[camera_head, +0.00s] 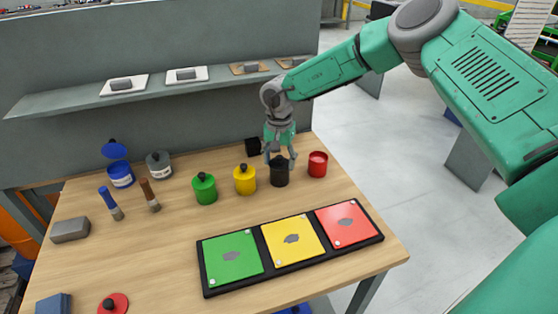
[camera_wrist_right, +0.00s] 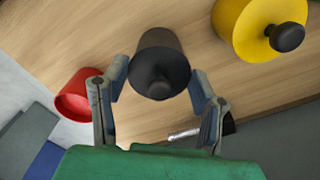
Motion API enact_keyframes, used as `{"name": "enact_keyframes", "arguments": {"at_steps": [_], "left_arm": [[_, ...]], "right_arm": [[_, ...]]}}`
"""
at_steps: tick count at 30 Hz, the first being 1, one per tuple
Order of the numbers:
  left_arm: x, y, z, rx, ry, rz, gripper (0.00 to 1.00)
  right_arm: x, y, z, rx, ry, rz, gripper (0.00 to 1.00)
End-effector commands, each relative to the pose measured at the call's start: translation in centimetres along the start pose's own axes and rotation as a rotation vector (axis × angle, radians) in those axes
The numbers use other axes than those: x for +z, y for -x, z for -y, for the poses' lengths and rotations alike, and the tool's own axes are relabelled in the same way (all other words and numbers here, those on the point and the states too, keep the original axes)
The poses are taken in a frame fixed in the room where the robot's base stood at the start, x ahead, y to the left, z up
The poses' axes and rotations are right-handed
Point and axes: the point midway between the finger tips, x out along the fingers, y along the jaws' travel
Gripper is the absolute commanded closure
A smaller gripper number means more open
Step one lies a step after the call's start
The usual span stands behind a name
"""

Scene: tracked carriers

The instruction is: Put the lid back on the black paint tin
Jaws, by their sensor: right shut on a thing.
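The black paint tin (camera_head: 279,176) stands upright near the table's right rear, between the yellow and red tins. The black lid (camera_wrist_right: 160,72), with its round knob, is at the tin's top; I cannot tell whether it is fully seated or just above the rim. My right gripper (camera_head: 280,161) is pointed down over the tin and shut on the black lid, one finger on each side. My left gripper is not in view.
An open red tin (camera_head: 317,165) is close on the right, a lidded yellow tin (camera_head: 245,181) on the left. A green tin (camera_head: 204,189) stands farther left. A tray of coloured plates (camera_head: 207,291) lies in front. A red lid (camera_head: 113,303) lies at front left.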

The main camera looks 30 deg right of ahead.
Motion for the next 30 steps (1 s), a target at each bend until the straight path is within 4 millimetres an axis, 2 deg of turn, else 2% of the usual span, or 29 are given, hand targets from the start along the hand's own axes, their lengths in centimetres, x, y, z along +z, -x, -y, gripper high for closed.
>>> {"name": "enact_keyframes", "arguments": {"at_steps": [11,12,13,14,20,22,23,30], "left_arm": [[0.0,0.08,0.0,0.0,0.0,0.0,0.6],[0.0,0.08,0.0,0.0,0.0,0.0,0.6],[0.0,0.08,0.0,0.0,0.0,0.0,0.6],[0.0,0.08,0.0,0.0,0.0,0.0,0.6],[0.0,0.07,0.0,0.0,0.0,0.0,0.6],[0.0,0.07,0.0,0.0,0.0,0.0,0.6],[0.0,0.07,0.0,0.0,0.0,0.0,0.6],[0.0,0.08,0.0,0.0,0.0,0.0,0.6]], "right_arm": [[0.01,0.01,0.04,-0.001,-0.001,0.0,0.7],[0.01,0.01,0.04,-0.001,-0.001,0.0,0.37],[0.01,0.02,0.04,-0.001,-0.001,0.0,0.26],[0.01,0.01,0.04,-0.001,-0.001,0.0,0.23],[0.01,0.01,0.04,-0.001,-0.001,0.0,0.23],[0.02,0.0,0.03,0.0,-0.001,0.0,0.06],[0.02,0.0,0.03,0.0,-0.001,0.0,0.02],[0.02,0.01,0.03,0.0,-0.001,0.0,0.02]]}}
